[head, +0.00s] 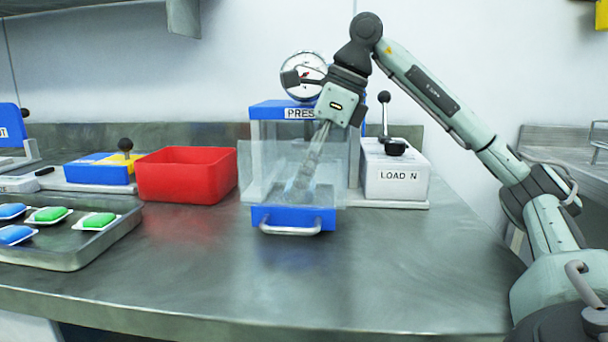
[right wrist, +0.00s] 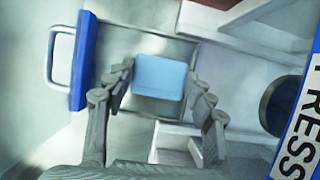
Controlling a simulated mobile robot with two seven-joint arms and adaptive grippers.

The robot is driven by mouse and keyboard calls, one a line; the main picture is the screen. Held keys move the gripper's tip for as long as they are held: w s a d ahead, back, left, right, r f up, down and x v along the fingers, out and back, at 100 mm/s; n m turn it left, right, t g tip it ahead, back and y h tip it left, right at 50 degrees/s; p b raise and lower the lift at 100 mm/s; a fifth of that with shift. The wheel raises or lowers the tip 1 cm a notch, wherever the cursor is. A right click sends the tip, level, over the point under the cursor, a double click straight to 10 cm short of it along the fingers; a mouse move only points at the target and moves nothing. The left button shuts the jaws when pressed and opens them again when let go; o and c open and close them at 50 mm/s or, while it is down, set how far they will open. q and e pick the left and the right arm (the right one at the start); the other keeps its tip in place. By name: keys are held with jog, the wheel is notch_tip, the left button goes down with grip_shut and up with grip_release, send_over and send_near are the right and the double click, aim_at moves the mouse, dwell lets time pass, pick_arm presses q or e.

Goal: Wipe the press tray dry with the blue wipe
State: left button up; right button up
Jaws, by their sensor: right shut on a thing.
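The press (head: 282,112) stands on the steel bench, with a clear guard around its opening. Its tray (head: 293,218) has a blue front and a metal handle, and sits at the base of the press. The tray's blue front also shows at the left of the right wrist view (right wrist: 84,60). My right gripper (head: 300,188) reaches down inside the press, seen through the clear guard. In the right wrist view its fingers are shut on the light blue wipe (right wrist: 159,78), over the tray's metal floor. Whether the floor is wet I cannot tell. My left gripper is not in view.
A white box marked LOAD N (head: 395,183) with a lever stands right of the press. A red bin (head: 187,175) stands to the left. A metal tray (head: 75,255) with blue and green packets is at the left front. The bench front is clear.

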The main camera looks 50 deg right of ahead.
jog(key=shift+f, duration=0.2)
dwell(0.6)
jog(key=o, duration=0.8)
jog(key=shift+r+p, duration=0.4)
jog(key=shift+p, duration=0.15)
jog(key=c, duration=1.1)
jog(key=shift+f, duration=0.1)
jog(key=shift+s+d, duration=0.15)
jog(key=shift+s, duration=0.05)
